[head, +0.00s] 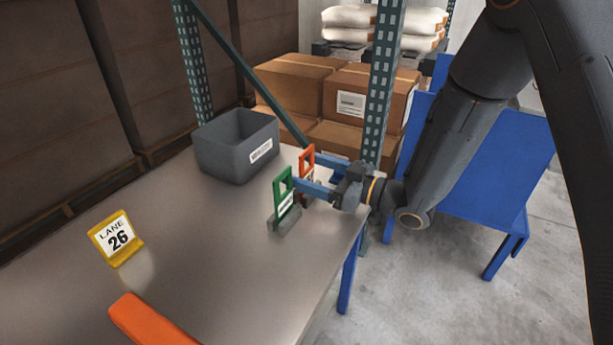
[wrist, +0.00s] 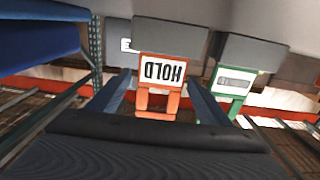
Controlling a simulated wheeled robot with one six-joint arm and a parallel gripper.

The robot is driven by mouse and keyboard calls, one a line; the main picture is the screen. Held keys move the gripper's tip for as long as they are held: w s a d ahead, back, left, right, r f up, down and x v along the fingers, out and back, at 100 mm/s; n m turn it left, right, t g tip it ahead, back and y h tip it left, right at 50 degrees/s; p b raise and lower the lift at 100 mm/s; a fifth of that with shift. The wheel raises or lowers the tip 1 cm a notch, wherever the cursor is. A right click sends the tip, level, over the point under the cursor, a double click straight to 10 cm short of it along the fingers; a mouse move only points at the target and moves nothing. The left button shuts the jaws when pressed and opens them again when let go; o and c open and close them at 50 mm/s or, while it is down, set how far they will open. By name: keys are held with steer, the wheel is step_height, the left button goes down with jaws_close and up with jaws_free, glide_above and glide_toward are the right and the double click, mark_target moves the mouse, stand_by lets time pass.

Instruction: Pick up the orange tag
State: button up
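The orange tag (head: 307,152) stands upright near the right edge of the table, behind the green tag (head: 283,178). In the wrist view the orange tag (wrist: 163,70) shows an upside-down white "HOLD" panel and an orange loop handle, with a grey block beyond it. My gripper (head: 306,170) has blue fingers spread on either side of the orange tag. In the wrist view my gripper (wrist: 159,78) is open, with a gap on both sides of the tag. The near finger passes between the two tags. The orange tag's lower part is partly hidden in the head view.
The green tag stands in a grey block (head: 285,222) close beside my near finger. A grey bin (head: 222,160) is farther back on the table. A green rack post (head: 382,85) rises behind my gripper.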

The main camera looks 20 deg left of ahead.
steer(key=c, duration=1.1)
steer(key=shift+r, duration=0.15)
